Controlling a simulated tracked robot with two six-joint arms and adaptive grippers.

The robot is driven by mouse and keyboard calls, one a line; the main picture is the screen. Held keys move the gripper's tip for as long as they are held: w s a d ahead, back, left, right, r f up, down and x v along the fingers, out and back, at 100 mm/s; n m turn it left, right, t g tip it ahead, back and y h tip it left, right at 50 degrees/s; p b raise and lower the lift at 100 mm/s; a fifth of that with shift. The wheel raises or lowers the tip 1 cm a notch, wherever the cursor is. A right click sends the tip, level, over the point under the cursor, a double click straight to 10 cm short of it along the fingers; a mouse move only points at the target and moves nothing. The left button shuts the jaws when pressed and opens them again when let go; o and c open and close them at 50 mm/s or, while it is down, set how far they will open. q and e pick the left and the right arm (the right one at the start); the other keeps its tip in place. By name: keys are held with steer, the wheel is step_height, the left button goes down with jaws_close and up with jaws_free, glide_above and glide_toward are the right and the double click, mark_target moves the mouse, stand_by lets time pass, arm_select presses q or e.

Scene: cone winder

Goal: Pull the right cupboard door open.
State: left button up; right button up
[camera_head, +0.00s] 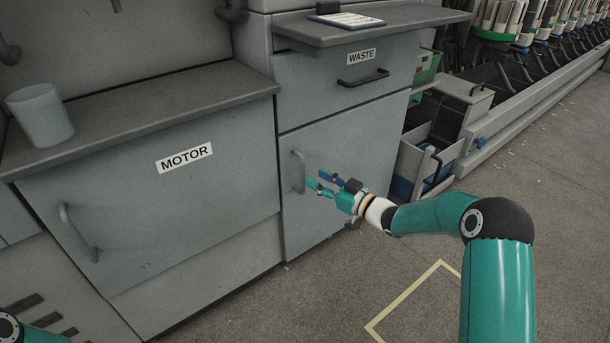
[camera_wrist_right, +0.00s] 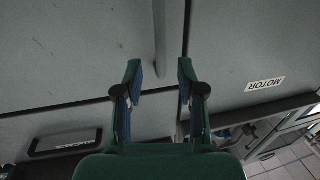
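The right cupboard door (camera_head: 345,175) is grey and shut, below the WASTE drawer. Its vertical bar handle (camera_head: 299,172) is near the door's left edge. My right gripper (camera_head: 318,182) is open and empty, just right of the handle in the head view, with its fingers pointing at it. In the right wrist view the handle (camera_wrist_right: 160,38) lines up with the gap between the two spread fingertips (camera_wrist_right: 159,73); I see no finger touching it. My left gripper is out of view; only a bit of my left arm shows at the bottom left corner.
The WASTE drawer (camera_head: 300,85) is shut above the door. The MOTOR panel (camera_head: 130,205) with its own handle (camera_head: 75,232) is to the left. A grey cup (camera_head: 40,115) stands on the counter. Open bins (camera_head: 410,165) are at the right. The floor in front is clear.

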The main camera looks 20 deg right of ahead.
steer(key=b, duration=0.2)
glide_above(303, 192)
steer(key=w, duration=0.1)
steer(key=shift+d, duration=0.1)
jaws_close()
